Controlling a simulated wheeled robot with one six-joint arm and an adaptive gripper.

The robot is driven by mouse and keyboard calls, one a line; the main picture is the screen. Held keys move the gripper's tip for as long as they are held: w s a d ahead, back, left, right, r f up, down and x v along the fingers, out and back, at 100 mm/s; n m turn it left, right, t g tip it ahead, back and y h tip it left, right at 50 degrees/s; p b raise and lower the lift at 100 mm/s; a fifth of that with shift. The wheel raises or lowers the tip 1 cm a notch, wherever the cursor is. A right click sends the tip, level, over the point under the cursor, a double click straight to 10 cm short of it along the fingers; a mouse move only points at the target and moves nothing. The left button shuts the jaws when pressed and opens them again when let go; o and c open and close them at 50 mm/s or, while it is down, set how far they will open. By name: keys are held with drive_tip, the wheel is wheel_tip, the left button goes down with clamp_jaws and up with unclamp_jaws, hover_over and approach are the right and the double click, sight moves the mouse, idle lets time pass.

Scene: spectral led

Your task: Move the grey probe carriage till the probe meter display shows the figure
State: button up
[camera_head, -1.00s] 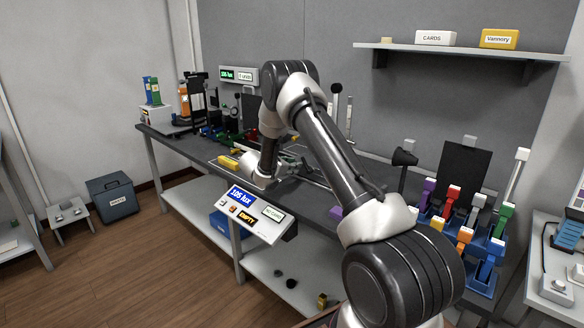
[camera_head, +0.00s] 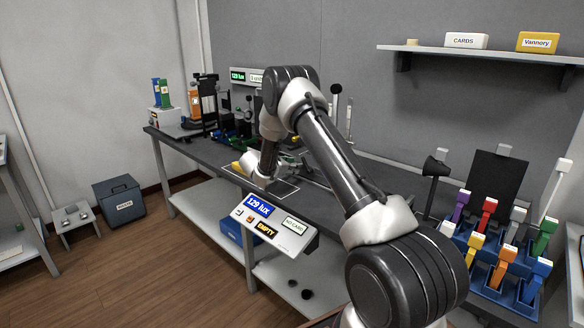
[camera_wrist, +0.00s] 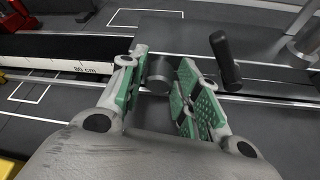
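My gripper (camera_wrist: 160,85), with green pads, has a dark grey cylindrical knob (camera_wrist: 160,72) between its fingers. In the head view my gripper (camera_head: 262,172) is low over the bench, partly hidden by my arm. The sloped front panel has a blue display (camera_head: 260,207) reading 129 lux. A green-lit meter display (camera_head: 238,76) at the back of the bench shows a similar small lux figure, its last digit unclear.
A rail (camera_wrist: 270,98) crosses the wrist view, with a scale (camera_wrist: 85,69) marked 80 cm. A dark handle (camera_wrist: 224,60) stands close to the right finger. Coloured holders (camera_head: 490,215) fill the bench's right end; optical parts stand at the left.

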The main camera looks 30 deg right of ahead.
drive_tip(key=shift+o, duration=0.6)
drive_tip(key=v, duration=1.2)
idle(0.4)
